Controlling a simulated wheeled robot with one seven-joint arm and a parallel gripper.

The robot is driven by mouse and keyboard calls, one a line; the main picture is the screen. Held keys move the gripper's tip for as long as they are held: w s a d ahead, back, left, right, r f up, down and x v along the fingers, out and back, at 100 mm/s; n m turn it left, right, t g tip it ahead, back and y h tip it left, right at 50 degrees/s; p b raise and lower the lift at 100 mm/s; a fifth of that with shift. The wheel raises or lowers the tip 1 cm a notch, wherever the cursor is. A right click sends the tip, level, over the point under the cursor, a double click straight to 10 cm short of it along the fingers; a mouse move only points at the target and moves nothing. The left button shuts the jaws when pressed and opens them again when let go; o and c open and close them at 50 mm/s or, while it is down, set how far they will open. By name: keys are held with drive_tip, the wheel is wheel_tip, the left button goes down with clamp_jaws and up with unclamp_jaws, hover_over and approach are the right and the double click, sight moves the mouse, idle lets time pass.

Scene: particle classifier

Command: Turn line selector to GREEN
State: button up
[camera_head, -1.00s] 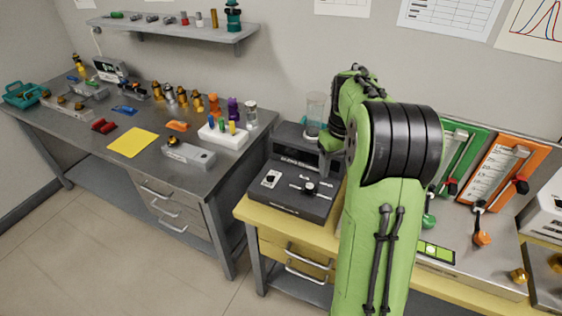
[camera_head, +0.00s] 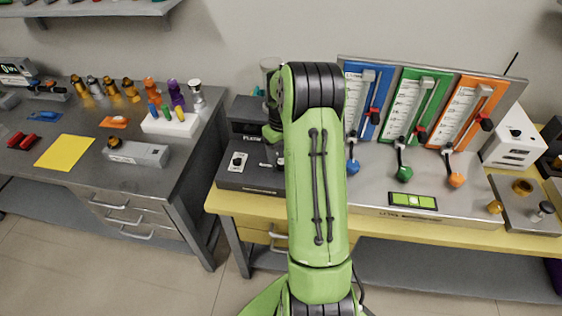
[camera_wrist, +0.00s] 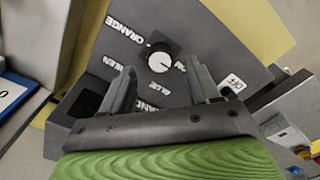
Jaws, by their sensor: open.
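The line selector is a round black knob with a white face (camera_wrist: 160,60), on a dark box with white words around it. I can read ORANGE and part of what looks like GREEN and BLUE; where the knob points I cannot tell. My gripper (camera_wrist: 162,73) is open in the wrist view. Its two fingers stand apart, with the knob between and just past the tips; contact is not clear. In the head view the dark box (camera_head: 235,182) shows at its left part, and my green arm hides the knob and the gripper.
A white switch (camera_wrist: 232,82) sits near the right finger. Right of my arm stands a steel panel (camera_head: 370,200) with blue, green and orange boards and levers. On the left bench are a yellow sheet (camera_head: 64,151) and a white block (camera_head: 172,123) with coloured pegs.

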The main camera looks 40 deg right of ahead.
sight(281, 161)
wheel_tip(281, 161, down, 4)
drive_tip(key=shift+r, duration=0.15)
drive_tip(key=shift+r, duration=0.1)
drive_tip(key=c, duration=1)
drive_tip(key=shift+c, duration=0.2)
